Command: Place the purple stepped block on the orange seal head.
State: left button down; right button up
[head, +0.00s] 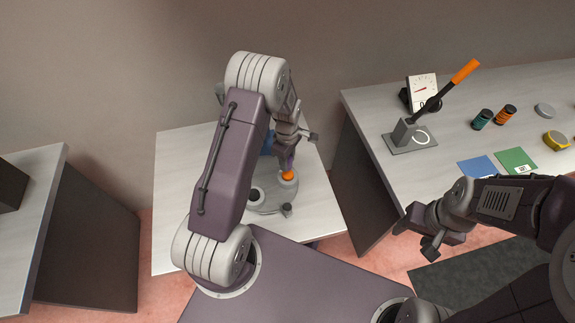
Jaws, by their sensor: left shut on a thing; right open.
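My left gripper (289,150) reaches down over the grey round fixture on the middle table. It is shut on the purple stepped block (288,163), of which only a small part shows below the fingers. The orange seal head (287,175) sits on the fixture (266,200), directly below the block in this view. I cannot tell whether the block touches the seal head. My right gripper (415,236) is open and empty, off to the right of the middle table.
A blue part (268,143) is partly hidden behind my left arm. The right table holds a lever press with an orange handle (465,71), a dial gauge (422,90), small cylinders (482,119), and blue and green cards (515,161). The middle table's left part (180,190) is clear.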

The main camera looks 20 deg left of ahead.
pick_arm(q)
jog(key=f, duration=0.1)
jog(key=f+p, duration=0.1)
jog(key=f, duration=0.1)
jog(key=shift+d+f, duration=0.2)
jog(key=shift+f, duration=0.1)
jog(key=shift+w+f, duration=0.1)
jog(key=shift+f, duration=0.15)
jog(key=shift+a+f, duration=0.1)
jog(key=c, duration=1)
grip_release()
